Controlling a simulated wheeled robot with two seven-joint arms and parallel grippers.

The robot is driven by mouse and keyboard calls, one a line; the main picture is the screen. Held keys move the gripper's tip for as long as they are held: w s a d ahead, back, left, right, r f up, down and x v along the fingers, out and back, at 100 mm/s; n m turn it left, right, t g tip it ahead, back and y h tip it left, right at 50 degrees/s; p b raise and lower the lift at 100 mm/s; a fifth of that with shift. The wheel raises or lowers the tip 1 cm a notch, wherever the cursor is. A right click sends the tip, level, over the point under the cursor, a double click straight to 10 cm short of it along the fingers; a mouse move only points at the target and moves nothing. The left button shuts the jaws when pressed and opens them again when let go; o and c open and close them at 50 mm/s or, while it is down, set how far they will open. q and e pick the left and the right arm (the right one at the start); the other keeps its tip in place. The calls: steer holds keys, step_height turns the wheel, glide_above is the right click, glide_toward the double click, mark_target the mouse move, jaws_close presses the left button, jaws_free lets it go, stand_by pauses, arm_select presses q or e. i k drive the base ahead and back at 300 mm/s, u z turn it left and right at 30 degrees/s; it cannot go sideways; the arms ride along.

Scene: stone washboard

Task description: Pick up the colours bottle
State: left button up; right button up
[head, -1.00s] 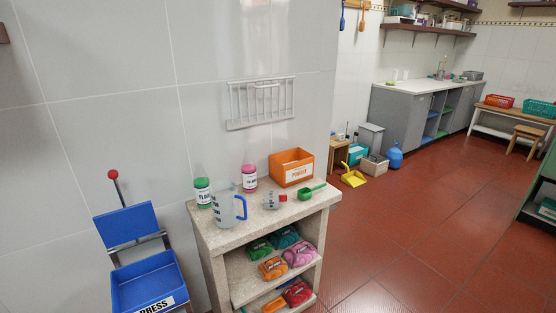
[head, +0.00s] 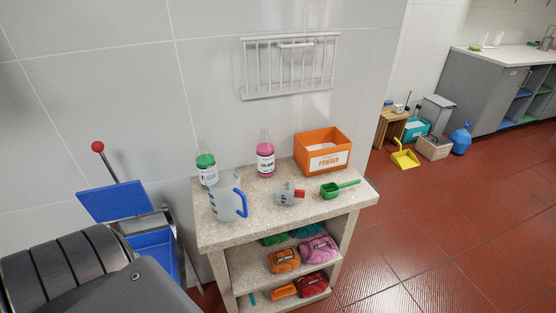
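The colours bottle (head: 265,158) looks to be the pink bottle with a white label, its small text only partly legible. It stands upright at the back of the stone-topped shelf unit (head: 222,234), left of the orange box. A dark grey part of my own arm (head: 80,272) fills the lower left corner. Neither gripper's fingers show in the head view, and nothing touches the bottle.
A wire rack (head: 290,68) hangs above. Red floor (head: 450,230) is open at right.

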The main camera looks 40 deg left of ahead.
mark_target(265, 147)
steer(key=z, duration=0.65)
steer(key=i, duration=3.15)
steer(key=u, duration=3.15)
